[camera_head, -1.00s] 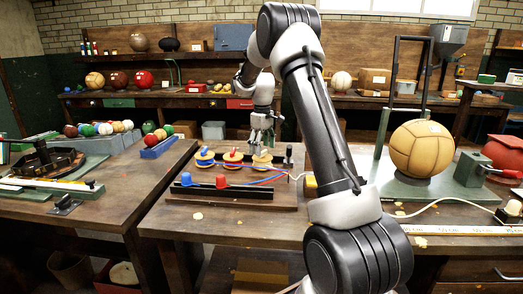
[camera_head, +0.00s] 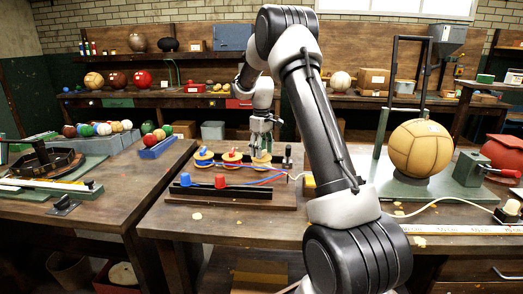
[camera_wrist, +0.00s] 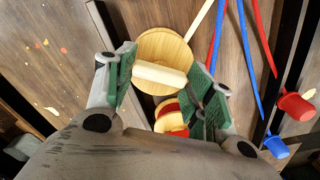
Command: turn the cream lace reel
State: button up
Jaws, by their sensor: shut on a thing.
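The cream lace reel (camera_head: 262,160) is the rightmost of three round wooden reels on a board on the bench. In the wrist view, the reel (camera_wrist: 158,45) is a pale wooden disc with a cream bar (camera_wrist: 160,75) across it. My gripper (camera_head: 262,148) points down onto this reel. In the wrist view, the green pads of my gripper (camera_wrist: 162,80) lie at the two ends of the bar, shut on it. A cream lace (camera_wrist: 200,22) runs off the reel. My fingers and palm hide part of the reel.
The red reel (camera_head: 231,156) and the blue reel (camera_head: 204,157) sit to the left on the same board. Blue and red pegs (camera_wrist: 275,146) (camera_wrist: 295,106) stand near loose laces. A ball (camera_head: 420,147) on a stand is to the right.

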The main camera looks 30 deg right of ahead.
jog(key=m, duration=1.1)
jog(key=shift+m, duration=0.3)
dwell(0.3)
jog(key=o, duration=1)
notch_tip(320, 180, up, 12)
